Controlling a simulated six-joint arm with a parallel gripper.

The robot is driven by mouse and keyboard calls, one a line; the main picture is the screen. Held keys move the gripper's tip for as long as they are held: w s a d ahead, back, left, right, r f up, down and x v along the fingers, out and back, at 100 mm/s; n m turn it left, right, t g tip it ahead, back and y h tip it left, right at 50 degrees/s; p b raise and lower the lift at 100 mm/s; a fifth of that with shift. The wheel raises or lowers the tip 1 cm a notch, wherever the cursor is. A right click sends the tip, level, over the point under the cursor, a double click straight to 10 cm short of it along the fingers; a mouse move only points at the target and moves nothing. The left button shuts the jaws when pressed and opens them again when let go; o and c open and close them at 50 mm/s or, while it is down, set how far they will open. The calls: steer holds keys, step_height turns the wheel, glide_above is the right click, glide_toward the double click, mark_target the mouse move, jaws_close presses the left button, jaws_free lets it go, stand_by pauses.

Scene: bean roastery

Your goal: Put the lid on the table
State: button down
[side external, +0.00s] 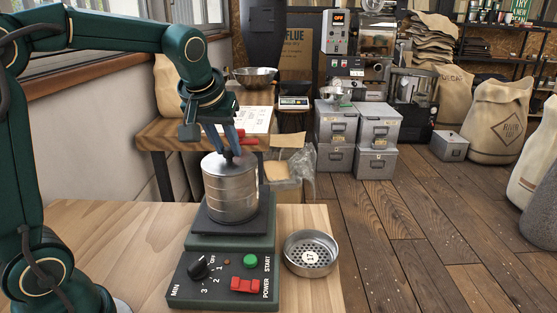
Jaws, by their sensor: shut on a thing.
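A metal drum (230,197) stands upright on the dark plate of a green machine (230,242). The lid (213,164) sits on top of the drum, with no clear gap between them. My gripper (233,154) points down from above with its fingers shut on the lid, at the dark knob in its middle. The fingers partly hide the knob. The wooden table (120,234) carries the machine.
A round metal sieve (311,254) with a perforated bottom sits right of the machine, near the table's right edge. The machine's front has a dial (198,267), a green button (250,261) and a red switch (245,285). Bare tabletop lies left of the machine.

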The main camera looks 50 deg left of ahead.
steer(key=shift+r, duration=0.6)
step_height(320, 180, up, 3)
steer(key=s+a+r, duration=0.7)
steer(key=s+a, duration=0.1)
steer(key=m+h, duration=0.2)
steer(key=m, duration=0.2)
glide_toward(227, 150)
steer(key=d, duration=0.1)
steer(key=d+f+m+t+h, duration=0.1)
steer(key=d+f+m, duration=0.15)
steer(key=d, duration=0.35)
steer(key=d+f+m+h, duration=0.1)
steer(key=d+f, duration=0.2)
steer(key=d, duration=0.3)
steer(key=w+a+f+n+y, duration=0.1)
steer(key=w+a+f+n, duration=0.15)
steer(key=w, duration=1.15)
steer(key=shift+n+y, duration=0.3)
steer(key=shift+y, duration=0.1)
steer(key=x, duration=0.4)
steer(key=s+a+x, duration=0.1)
steer(key=x, duration=0.4)
steer(key=s+a+f+x, duration=0.1)
steer(key=x, duration=0.3)
steer(key=shift+a+f, duration=0.15)
steer(key=shift+a, duration=0.05)
steer(key=shift+w+f, duration=0.1)
steer(key=shift+f, duration=2.25)
